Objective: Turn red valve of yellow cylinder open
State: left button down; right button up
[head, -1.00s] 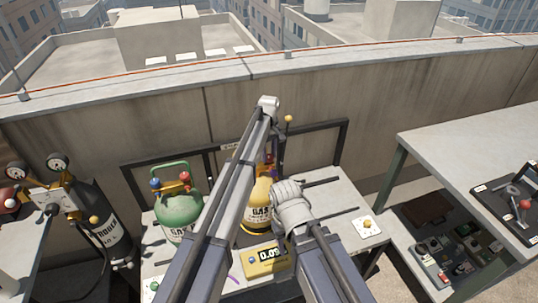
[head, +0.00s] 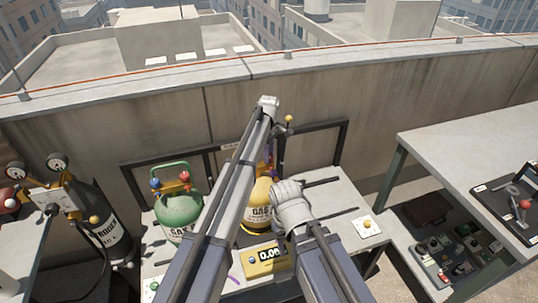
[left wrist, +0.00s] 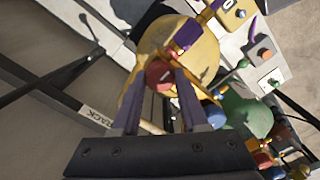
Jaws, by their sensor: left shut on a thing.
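The yellow cylinder (head: 257,214) stands on the bench behind a yellow box with a digital display (head: 267,257). My arms partly cover it. The red valve (left wrist: 158,75) is on top of it, seen in the left wrist view between my purple fingers. My left gripper (left wrist: 158,92) reaches down from above and is shut on the red valve. In the head view, my left arm hides most of this gripper and the valve. My right wrist (head: 291,205) is in front of the cylinder's right side; its fingers cannot be made out clearly.
A green cylinder (head: 179,213) with red and blue knobs stands left of the yellow one. A black cylinder with gauges (head: 100,222) is further left. A dark rack frame (head: 330,140) stands behind. A small box with a yellow button (head: 367,226) is at right.

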dwell(0.3)
pick_arm(q)
jog(key=shift+c, duration=2.1)
grip_release()
notch_tip(320, 180, up, 8)
jog(key=p, duration=0.8)
jog(key=shift+f, duration=0.1)
